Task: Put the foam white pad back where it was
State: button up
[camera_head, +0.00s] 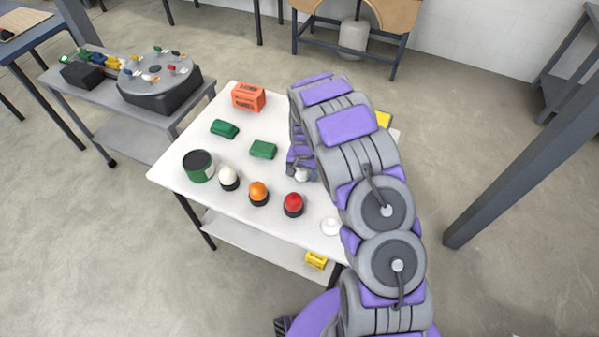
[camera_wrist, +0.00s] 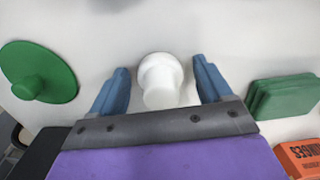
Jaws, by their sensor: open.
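A small white rounded piece with a stubby knob (camera_wrist: 160,82) stands between the two blue fingers of my open gripper (camera_wrist: 161,92) in the wrist view. A gap shows on each side of it. In the head view my gripper (camera_head: 300,166) is low over the white table (camera_head: 185,185), and a white piece (camera_head: 301,175) shows at its tips. A white disc with a knob (camera_head: 331,226) lies near the table's front right edge. I cannot tell which of these is the foam white pad.
A green knobbed disc (camera_wrist: 38,72) lies left in the wrist view. A side table holds a round tray (camera_head: 135,84).

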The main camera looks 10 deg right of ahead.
jog(key=shift+d, duration=0.85)
jog(key=r, duration=0.2)
jog(key=a+r, duration=0.1)
jog(key=r+p, duration=0.1)
jog(key=r, duration=0.1)
jog(key=shift+a+r, duration=0.3)
jog(key=shift+a, duration=0.05)
notch_tip(320, 180, up, 6)
jog(key=d+r+p, duration=0.1)
jog(key=d, duration=0.1)
jog(key=s+r+n+g, duration=0.1)
jog(key=s+r+n, duration=0.1)
jog(key=s+r, duration=1.5)
jog(key=s+r+n, duration=0.1)
jog(key=s+r, duration=0.1)
jog(key=s, duration=1)
jog(key=s+a+r+n+g, duration=0.1)
jog(key=s+r+n, duration=0.1)
jog(key=s, duration=1.1)
jog(key=shift+r, duration=0.15)
jog(key=shift+w+a, duration=0.1)
jog(key=shift+a, duration=0.1)
